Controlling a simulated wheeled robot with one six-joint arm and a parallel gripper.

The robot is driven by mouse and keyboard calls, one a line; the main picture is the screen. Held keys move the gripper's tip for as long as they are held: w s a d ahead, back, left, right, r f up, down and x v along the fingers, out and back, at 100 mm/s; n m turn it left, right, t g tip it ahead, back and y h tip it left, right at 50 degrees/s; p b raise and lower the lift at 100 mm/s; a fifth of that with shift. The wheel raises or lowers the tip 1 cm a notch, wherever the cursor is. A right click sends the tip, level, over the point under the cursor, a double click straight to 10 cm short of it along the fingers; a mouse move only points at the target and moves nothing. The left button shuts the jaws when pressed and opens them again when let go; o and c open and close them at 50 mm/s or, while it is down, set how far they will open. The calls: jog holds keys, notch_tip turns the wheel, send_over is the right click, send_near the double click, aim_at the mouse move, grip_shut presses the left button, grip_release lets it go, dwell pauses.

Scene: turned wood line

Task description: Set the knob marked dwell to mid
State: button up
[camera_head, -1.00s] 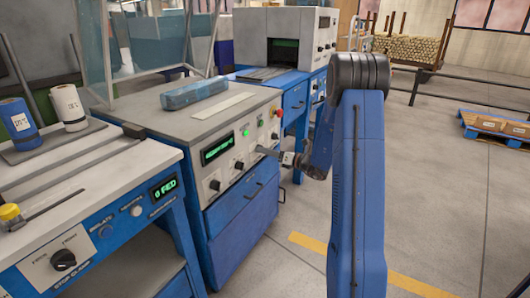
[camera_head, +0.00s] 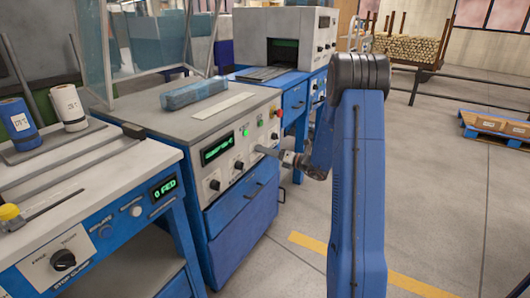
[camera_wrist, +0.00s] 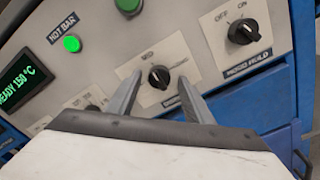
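A small black knob (camera_wrist: 159,77) sits on a pale plate on the machine's sloping front panel in the wrist view. A blue label below it is partly hidden by my right finger, and its lettering is too small to read surely. The knob's light mark seems to point up and left. My gripper (camera_wrist: 160,82) is open, with one finger on each side of the knob's plate and gaps between fingers and knob. In the head view my gripper (camera_head: 264,151) reaches the panel from the right.
A larger off/on knob (camera_wrist: 243,31) labelled mood hold or similar is to the right. A green button (camera_wrist: 128,5), a lit hot bar lamp (camera_wrist: 72,43) and a green display reading ready 150 °C (camera_wrist: 22,80) are nearby. A blue drawer (camera_head: 243,220) lies below the panel.

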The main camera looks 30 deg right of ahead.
jog(key=v, duration=1.7)
jog(key=shift+s+d, duration=0.15)
